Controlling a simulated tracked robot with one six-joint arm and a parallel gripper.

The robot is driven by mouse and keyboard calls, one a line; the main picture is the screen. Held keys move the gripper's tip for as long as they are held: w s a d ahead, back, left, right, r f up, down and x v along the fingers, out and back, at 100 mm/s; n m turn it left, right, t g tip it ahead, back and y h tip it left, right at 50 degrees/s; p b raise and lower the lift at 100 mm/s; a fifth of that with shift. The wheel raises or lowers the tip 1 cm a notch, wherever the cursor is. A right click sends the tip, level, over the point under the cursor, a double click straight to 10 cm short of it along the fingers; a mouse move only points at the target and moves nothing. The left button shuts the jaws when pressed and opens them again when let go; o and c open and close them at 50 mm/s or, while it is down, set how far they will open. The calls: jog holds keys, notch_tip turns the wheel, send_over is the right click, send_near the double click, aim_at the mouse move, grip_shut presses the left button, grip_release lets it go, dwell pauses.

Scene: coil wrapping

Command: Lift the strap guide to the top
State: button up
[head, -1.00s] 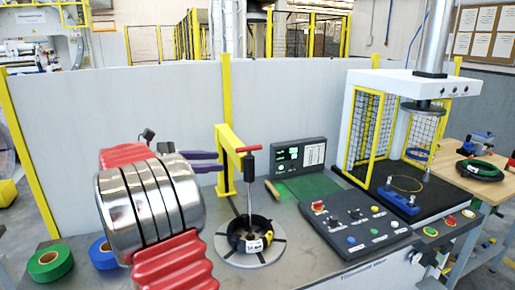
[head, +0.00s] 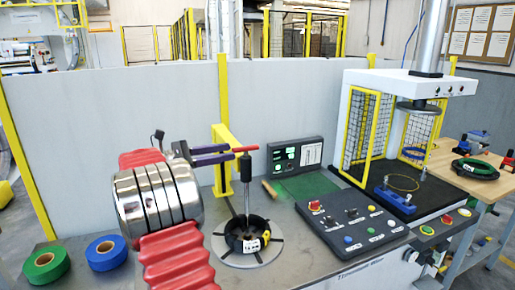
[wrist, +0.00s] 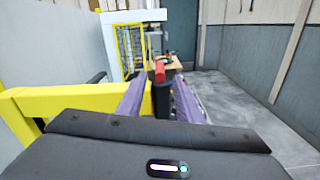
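The strap guide (head: 246,168) is a black grip with a red crossbar on a thin upright rod, beside the yellow post. My gripper (head: 231,153) has two purple fingers, apart from each other, at the left end of the red crossbar. In the wrist view the guide (wrist: 162,102) appears between the open fingers (wrist: 158,90). I cannot tell whether they touch it.
A yellow post with an arm (head: 222,165) stands close behind the guide. A control panel (head: 355,224) and a caged press (head: 385,85) are to the right. Green (head: 45,264) and blue (head: 106,253) tape rolls lie at left. A grey wall (head: 120,95) is behind.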

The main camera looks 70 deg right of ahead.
aim_at(257, 147)
jog(key=x, duration=1.1)
jog(key=shift+s+d+f, duration=0.1)
jog(key=shift+s+d, duration=0.05)
jog(key=shift+d, duration=0.05)
jog(key=shift+c, duration=0.2)
grip_shut()
